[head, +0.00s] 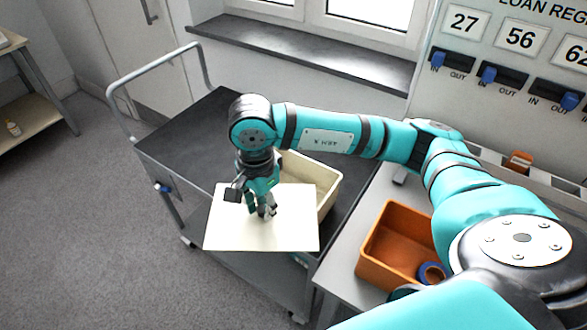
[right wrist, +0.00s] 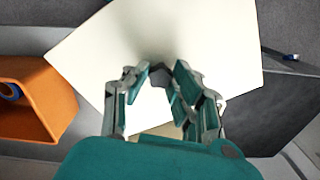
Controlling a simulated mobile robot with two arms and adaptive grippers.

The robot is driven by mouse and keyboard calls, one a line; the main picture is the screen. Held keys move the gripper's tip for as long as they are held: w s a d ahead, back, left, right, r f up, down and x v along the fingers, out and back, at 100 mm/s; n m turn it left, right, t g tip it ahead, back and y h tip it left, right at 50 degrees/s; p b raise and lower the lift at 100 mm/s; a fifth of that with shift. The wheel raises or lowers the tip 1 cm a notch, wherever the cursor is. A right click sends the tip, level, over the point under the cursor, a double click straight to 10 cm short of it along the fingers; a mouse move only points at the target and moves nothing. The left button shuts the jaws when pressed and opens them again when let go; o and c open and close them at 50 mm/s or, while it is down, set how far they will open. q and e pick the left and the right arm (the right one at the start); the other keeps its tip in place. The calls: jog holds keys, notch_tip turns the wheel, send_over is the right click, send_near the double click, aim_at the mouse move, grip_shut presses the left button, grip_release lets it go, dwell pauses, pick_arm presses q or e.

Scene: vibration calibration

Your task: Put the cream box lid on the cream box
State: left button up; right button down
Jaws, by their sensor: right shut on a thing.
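The cream box lid (head: 225,232) is a flat pale panel in the head view, held roughly level in front of the cream box and overlapping its near side. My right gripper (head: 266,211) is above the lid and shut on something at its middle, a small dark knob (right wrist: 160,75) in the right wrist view. The lid (right wrist: 215,50) fills much of that view. The cream box (head: 326,182) is open-topped and stands on the dark cart top; the lid and my arm hide part of it. My left gripper is not in view.
The grey cart (head: 185,137) has a raised handle at its left. An orange bin (head: 378,268) with a blue ring (head: 432,273) inside stands on a table at right. A tag board (head: 500,60) stands behind. The cart's left part is clear.

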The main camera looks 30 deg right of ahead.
jog(key=w+m, duration=0.1)
jog(key=m, duration=0.1)
jog(key=w+m, duration=0.1)
jog(key=m, duration=0.1)
jog(key=shift+r+p, duration=0.15)
jog(key=shift+p, duration=0.25)
jog(key=shift+w+m, duration=0.1)
jog(key=shift+m, duration=1.1)
jog(key=d, duration=0.1)
jog(key=w+d+p, duration=0.2)
jog(key=d, duration=0.1)
jog(key=shift+w, duration=0.1)
pick_arm(q)
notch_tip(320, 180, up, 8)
jog(key=p, duration=0.4)
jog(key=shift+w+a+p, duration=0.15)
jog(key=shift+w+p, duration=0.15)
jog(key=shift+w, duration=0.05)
pick_arm(e)
jog(key=w+d+f, duration=0.5)
jog(key=d, duration=0.5)
jog(key=shift+w, duration=0.25)
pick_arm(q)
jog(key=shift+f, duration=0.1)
